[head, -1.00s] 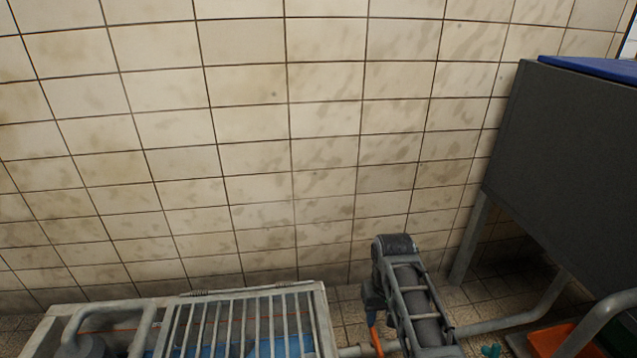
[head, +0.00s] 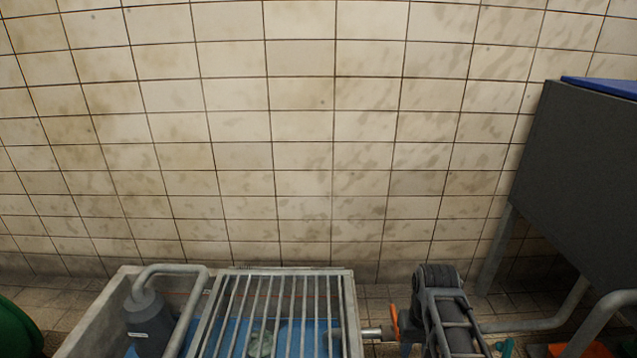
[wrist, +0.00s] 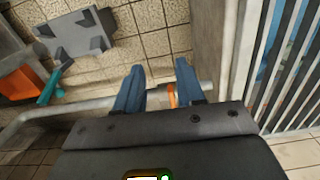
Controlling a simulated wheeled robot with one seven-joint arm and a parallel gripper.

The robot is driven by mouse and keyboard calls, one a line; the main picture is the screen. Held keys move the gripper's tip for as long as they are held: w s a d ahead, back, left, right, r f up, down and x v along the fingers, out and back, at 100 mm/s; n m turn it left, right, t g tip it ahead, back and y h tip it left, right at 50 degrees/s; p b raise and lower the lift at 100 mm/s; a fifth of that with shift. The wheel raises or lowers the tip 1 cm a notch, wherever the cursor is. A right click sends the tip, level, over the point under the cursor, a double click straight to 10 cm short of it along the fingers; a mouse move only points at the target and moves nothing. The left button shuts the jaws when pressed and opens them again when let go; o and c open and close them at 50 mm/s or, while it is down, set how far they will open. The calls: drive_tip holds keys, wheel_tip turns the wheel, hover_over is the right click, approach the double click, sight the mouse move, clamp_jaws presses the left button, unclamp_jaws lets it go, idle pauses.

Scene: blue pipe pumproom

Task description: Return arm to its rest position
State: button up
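My arm (head: 445,310) shows in the head view at the bottom, right of the middle, reaching low beside a grated tank. My gripper's end cannot be made out there. In the wrist view my gripper (wrist: 159,80) has two blue fingers spread apart with nothing held between them. A grey pipe (wrist: 95,107) runs behind the fingers. A small orange handle (wrist: 171,96) shows in the gap, beyond the fingers; its distance from them is unclear. An orange part (head: 393,323) also shows in the head view, just left of my arm.
The tank (head: 350,300), with a metal grating and a grey pump (head: 148,325), stands left of my arm. A dark grey cabinet (head: 580,180) on pipe legs stands at right. An orange bin (wrist: 20,83) lies on the floor. The tiled wall (head: 300,150) is bare.

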drive_tip(key=s+d+f+t+h, duration=0.1)
drive_tip(key=s+d+f+t, duration=0.15)
drive_tip(key=s+f, duration=0.4)
drive_tip(key=s+d+f+t+h, duration=0.1)
drive_tip(key=s+d+f+t, duration=0.2)
drive_tip(key=s, duration=0.7)
drive_tip(key=s+r+n+t+y, duration=0.1)
drive_tip(key=s+r+t, duration=0.1)
drive_tip(key=s+r, duration=0.5)
drive_tip(key=s+r+t, duration=0.2)
drive_tip(key=s, duration=0.9)
drive_tip(key=s+a+r+t, duration=0.2)
drive_tip(key=s+r, duration=0.2)
drive_tip(key=r, duration=0.4)
drive_tip(key=s+a+r+t+y, duration=0.15)
drive_tip(key=s+r, duration=0.25)
drive_tip(key=r, duration=0.4)
drive_tip(key=s+a+r+t+h, duration=0.15)
drive_tip(key=s+r, duration=0.25)
drive_tip(key=r, duration=0.4)
wheel_tip(320, 180, up, 27)
drive_tip(key=y+p, duration=0.1)
drive_tip(key=p, duration=2.5)
drive_tip(key=shift+a+f+m, duration=0.2)
drive_tip(key=shift+m, duration=0.1)
